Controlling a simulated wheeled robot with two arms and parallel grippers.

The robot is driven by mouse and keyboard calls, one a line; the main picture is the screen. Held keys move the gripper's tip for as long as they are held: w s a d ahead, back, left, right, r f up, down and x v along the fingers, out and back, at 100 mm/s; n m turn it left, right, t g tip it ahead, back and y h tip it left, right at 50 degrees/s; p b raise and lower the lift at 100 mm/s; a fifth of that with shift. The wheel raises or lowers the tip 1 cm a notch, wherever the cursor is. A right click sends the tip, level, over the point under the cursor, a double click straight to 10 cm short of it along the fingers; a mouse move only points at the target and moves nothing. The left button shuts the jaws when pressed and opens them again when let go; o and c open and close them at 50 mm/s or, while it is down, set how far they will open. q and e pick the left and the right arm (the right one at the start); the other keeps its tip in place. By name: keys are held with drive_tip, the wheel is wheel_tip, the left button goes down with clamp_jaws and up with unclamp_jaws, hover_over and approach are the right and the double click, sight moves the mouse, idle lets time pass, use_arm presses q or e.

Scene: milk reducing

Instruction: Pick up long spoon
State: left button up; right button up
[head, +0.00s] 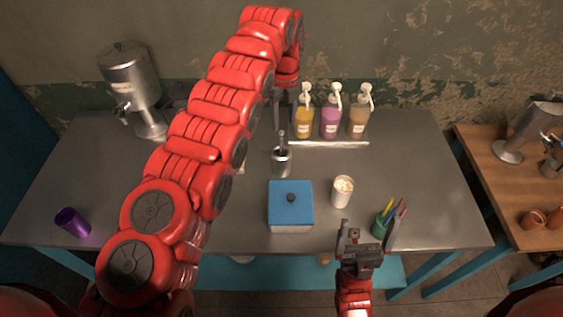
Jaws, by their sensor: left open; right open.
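A metal cup (281,164) stands on the grey table behind the blue-lidded box. A thin dark handle (282,141), which looks like the long spoon, sticks up out of it; its lower end is hidden inside the cup. My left gripper (284,118) hangs down at the back of the table, just above and behind this handle. It is open, but its fingers are small and partly hidden, and I cannot tell whether they touch the handle. My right gripper (368,232) is open and empty at the table's front edge, by a green cup (380,226).
A blue-lidded box (290,202) and a white cup (342,191) stand in front. Three pump bottles (330,118) line the back. A steel dispenser (130,82) is at back left, a purple cup (72,222) at front left. The green cup holds several coloured sticks.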

sight(282, 135)
use_arm(q)
wheel_tip(282, 135, down, 3)
drive_tip(key=shift+a+f+p, duration=0.1)
drive_tip(key=shift+f+p, duration=0.1)
drive_tip(key=shift+p, duration=0.75)
drive_tip(key=f+p, duration=0.1)
drive_tip(key=f, duration=0.1)
drive_tip(key=f+p, duration=0.1)
drive_tip(key=f, duration=0.1)
drive_tip(key=shift+w+a, duration=0.1)
drive_tip(key=shift+a, duration=0.1)
drive_tip(key=shift+f, duration=0.3)
clamp_jaws()
